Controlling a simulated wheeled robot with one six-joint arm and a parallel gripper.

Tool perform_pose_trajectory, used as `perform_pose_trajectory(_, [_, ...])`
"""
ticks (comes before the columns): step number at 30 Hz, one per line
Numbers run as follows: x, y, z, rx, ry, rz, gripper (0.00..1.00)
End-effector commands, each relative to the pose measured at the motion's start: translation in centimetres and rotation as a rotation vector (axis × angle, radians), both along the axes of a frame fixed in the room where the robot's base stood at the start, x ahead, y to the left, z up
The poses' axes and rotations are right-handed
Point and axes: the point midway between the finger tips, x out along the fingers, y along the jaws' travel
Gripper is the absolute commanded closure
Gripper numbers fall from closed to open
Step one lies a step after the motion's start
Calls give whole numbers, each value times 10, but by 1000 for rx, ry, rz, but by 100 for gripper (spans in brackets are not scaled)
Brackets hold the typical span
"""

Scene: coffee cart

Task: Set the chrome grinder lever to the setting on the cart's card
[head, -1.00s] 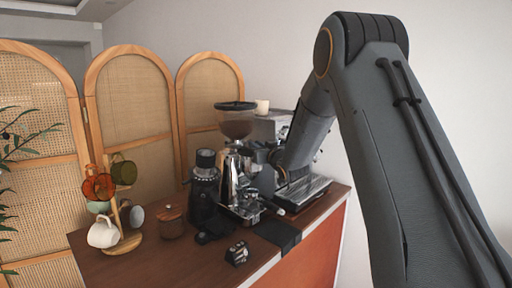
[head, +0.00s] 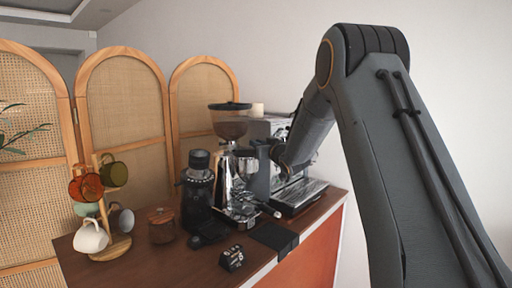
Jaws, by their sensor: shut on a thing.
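The chrome grinder (head: 232,188) stands on the cart, with a dark bean hopper (head: 230,124) on top. My gripper (head: 262,151) is at the grinder's upper right side, below hopper level. It is small and dark here, and its fingertips are partly lost against the machines. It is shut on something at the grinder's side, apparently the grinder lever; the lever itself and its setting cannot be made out. A small black block with white marks (head: 232,258) stands at the cart's front edge and may be the card; its marks are too small to read.
The espresso machine (head: 262,130) stands right behind my forearm, its drip tray (head: 299,197) in front. A black grinder (head: 198,190) and a wooden canister (head: 162,226) stand left. Further left is a mug tree (head: 117,243). A black mat (head: 274,237) hangs over the front edge.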

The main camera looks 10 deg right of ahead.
Motion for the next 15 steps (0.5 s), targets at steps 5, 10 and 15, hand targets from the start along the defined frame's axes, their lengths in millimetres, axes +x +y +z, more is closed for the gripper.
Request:
perform_pose_trajectory(5, [0, -1, 0, 0, 0, -2, 70])
perform_pose_trajectory(10, [0, 0, 0, 0, 0, -1, 68])
perform_pose_trajectory(15, [-2, 0, 0, -1, 0, -1, 68])
